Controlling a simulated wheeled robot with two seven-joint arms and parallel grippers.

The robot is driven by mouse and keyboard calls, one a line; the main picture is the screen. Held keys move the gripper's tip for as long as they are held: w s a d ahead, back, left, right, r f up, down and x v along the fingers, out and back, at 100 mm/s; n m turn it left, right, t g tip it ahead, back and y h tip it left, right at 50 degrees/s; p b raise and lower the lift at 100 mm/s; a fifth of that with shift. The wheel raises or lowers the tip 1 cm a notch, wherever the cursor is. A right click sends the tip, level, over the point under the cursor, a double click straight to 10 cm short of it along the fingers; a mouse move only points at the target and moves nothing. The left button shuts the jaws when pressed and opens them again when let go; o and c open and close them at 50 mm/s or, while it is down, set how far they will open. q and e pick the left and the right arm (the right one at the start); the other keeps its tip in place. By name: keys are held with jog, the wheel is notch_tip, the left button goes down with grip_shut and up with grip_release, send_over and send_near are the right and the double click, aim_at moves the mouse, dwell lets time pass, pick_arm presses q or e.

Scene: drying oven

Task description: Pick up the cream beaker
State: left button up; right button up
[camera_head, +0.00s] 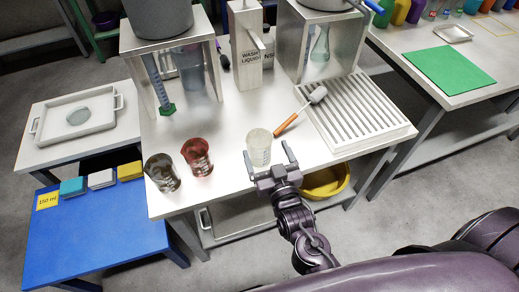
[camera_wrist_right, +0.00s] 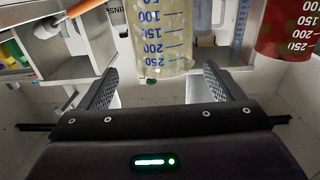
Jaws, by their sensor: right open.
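The cream beaker (camera_head: 259,148) stands upright near the front edge of the white table, with a printed scale on its side. My right gripper (camera_head: 269,160) is open right in front of it, with its fingers pointing toward the beaker. In the right wrist view the cream beaker (camera_wrist_right: 158,38) shows large, beyond and between the open fingers of the right gripper (camera_wrist_right: 160,82). My left gripper is not in view.
A red beaker (camera_head: 197,157) and a dark beaker (camera_head: 162,172) stand to the left. A yellow bowl (camera_head: 326,181) sits below the table.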

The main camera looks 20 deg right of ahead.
aim_at(256, 132)
jog(key=w, duration=0.6)
jog(key=shift+w+a+f, duration=0.2)
jog(key=shift+w+f, duration=0.05)
jog(key=shift+w, duration=0.4)
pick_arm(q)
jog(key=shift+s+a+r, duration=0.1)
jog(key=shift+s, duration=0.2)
pick_arm(e)
jog(key=shift+c, duration=0.2)
jog(key=c, duration=1)
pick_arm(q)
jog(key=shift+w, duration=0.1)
pick_arm(e)
jog(key=shift+c, duration=0.2)
jog(key=shift+r, duration=0.1)
